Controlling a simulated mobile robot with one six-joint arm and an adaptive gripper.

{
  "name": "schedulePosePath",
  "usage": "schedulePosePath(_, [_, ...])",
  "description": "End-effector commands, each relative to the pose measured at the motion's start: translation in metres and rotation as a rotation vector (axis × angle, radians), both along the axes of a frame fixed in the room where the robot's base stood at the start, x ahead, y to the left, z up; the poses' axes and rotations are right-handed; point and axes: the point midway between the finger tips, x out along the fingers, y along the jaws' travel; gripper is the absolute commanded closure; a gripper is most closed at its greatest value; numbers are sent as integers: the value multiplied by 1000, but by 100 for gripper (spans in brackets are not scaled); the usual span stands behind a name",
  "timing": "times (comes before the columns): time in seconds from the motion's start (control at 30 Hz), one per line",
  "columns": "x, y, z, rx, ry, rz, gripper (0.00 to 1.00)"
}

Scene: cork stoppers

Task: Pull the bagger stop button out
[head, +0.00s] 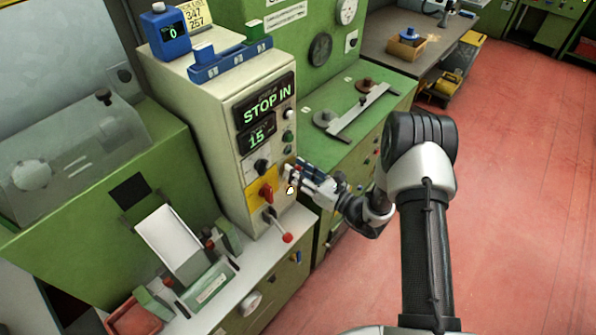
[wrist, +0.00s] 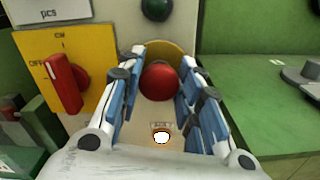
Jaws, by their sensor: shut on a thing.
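The red stop button (wrist: 160,82) is a round mushroom head in front of a yellow plate on the cream control cabinet (head: 222,125). In the wrist view it sits between the blue-padded fingers of my gripper (wrist: 160,70), which is shut on it. In the head view my gripper (head: 295,170) reaches the right part of the cabinet's front from the right and mostly hides the button. The upper display (head: 267,101) reads "STOP IN", and the lower display (head: 257,137) reads "15".
A red rotary switch on a yellow plate (head: 265,192) sits left of my gripper, with a red-knobbed lever (head: 286,237) below. A green button (wrist: 157,8) is above the stop button. A green bench (head: 350,140) stands close on the right. The red floor (head: 510,180) is open.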

Motion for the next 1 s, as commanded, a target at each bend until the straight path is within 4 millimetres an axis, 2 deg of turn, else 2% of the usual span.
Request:
schedulePosePath(0.13, [-8, -11, 0, 0, 2, -2, 100])
schedulePosePath(0.33, [-9, -11, -1, 0, 3, 0, 100])
schedulePosePath(0.37, [-9, -11, -1, 0, 4, 0, 67])
schedulePosePath(0.67, [-8, -11, 0, 0, 1, 0, 47])
schedulePosePath(1.0, [-9, -12, 0, 0, 1, -1, 46])
